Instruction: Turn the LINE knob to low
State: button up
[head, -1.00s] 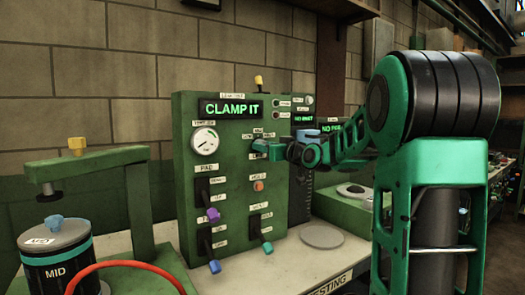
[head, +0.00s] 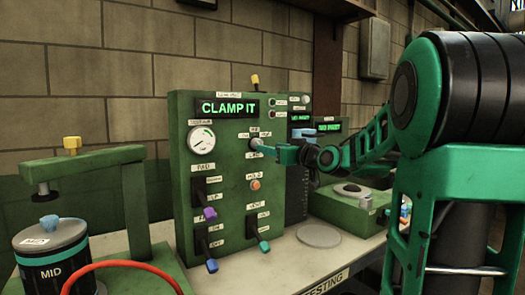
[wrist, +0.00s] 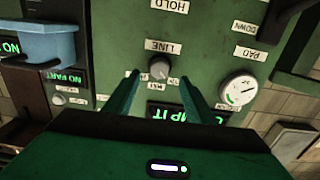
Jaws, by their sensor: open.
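The LINE knob (wrist: 159,69) is a small grey round knob on the green panel (wrist: 110,25). Its label shows upside down in the wrist view, with small labels around it too small to read. Which of them the knob points to I cannot tell. My gripper (wrist: 160,77) is open, with one fingertip on each side of the knob and a gap visible on both sides. In the head view the knob (head: 256,143) shows at the tip of my gripper (head: 272,151), which reaches in from the right.
The panel has a "CLAMP IT" display (head: 228,108), a dial gauge (head: 202,140), an orange button (head: 255,184) and several levers, including a purple-tipped one (head: 210,213). A clamp stand (head: 82,162) and red hose (head: 130,264) stand at left. A blue part (wrist: 42,42) juts out beside the panel.

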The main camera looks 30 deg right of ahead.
jog(key=s, duration=0.4)
dwell(0.5)
jog(key=s+a+f+m+g, duration=0.15)
jog(key=s+f+g, duration=0.35)
jog(key=f, duration=0.5)
jog(key=s+a+f+m+g, duration=0.1)
jog(key=s+a+f+g, duration=0.25)
jog(key=s+f, duration=0.45)
jog(key=s+a+f+m+g, duration=0.1)
jog(key=s+f+g, duration=0.3)
jog(key=s, duration=0.7)
jog(key=s+a+f+m+g, duration=0.2)
jog(key=s+f+g, duration=0.3)
jog(key=s+f, duration=0.4)
jog(key=s+m, duration=0.1)
jog(key=s, duration=0.1)
jog(key=shift+s+f, duration=0.2)
jog(key=shift+s, duration=0.2)
jog(key=shift+m+g, duration=0.25)
